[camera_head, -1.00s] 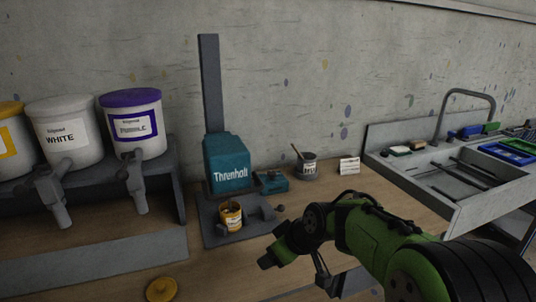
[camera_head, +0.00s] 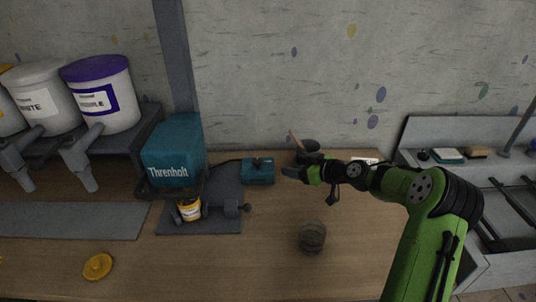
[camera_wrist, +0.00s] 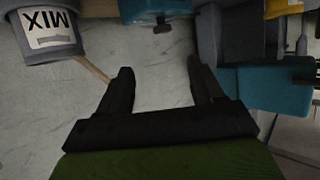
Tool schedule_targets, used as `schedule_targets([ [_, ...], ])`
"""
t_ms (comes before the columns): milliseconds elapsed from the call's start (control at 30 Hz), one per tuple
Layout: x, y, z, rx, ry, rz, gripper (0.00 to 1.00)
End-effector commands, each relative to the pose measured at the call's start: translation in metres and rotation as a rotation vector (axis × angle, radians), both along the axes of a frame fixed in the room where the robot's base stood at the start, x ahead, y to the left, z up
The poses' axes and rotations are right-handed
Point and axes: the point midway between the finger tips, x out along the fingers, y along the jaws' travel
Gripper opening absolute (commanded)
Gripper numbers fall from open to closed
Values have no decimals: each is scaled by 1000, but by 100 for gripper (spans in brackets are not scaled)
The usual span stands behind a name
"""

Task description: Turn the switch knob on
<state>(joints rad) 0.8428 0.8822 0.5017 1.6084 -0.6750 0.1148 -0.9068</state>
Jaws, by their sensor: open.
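A small teal switch box (camera_head: 258,176) with a dark knob (camera_head: 257,161) on top sits on the table, right of the teal Threnholt machine (camera_head: 176,152). In the wrist view the switch box (camera_wrist: 153,8) is at the top edge, partly cut off, with its dark knob (camera_wrist: 162,26) below it. My gripper (camera_head: 291,173) is just right of the switch box in the head view. In the wrist view my gripper (camera_wrist: 160,68) is open and empty, its fingers pointing up toward the knob with a gap between. I cannot judge its exact height.
A yellow-labelled can (camera_head: 189,209) stands on the machine's base. A MIX pot (camera_wrist: 45,35) with a stick stands behind my gripper. A sink (camera_head: 515,225) is at right. The front middle is mostly clear.

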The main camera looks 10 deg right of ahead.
Motion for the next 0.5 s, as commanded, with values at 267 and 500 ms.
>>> schedule_targets([
  [267,34,25,-18,2,-2,5,67],
  [500,81,56,-42,3,0,3,67],
])
